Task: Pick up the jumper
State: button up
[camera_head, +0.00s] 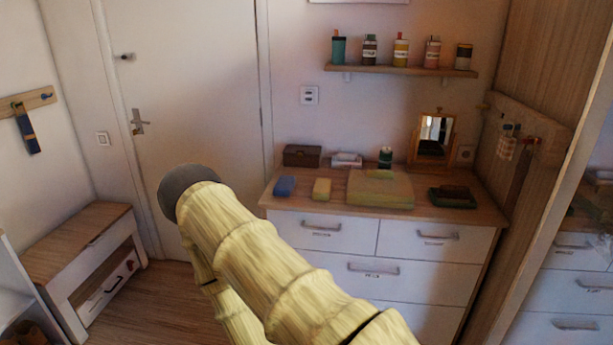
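My arm's pale, bamboo-textured links cross the lower middle of the view, in front of the dresser's left and lower parts. They bend at a dark round cap at the upper left. My gripper is not in view, so its state and its distance from the cloth do not show.
A blue folded item (285,186) and a yellow one (321,189) lie left of the cloth. Dark folded items (452,196) lie right of it. Behind stand a brown box (301,155), a jar (385,157) and a mirror (433,137). A bottle shelf (400,71) hangs above.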

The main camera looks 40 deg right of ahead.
aim_at(370, 186)
jog(key=i, duration=1.35)
jog(key=z, duration=1.05)
jog(key=i, duration=0.75)
jog(key=z, duration=0.95)
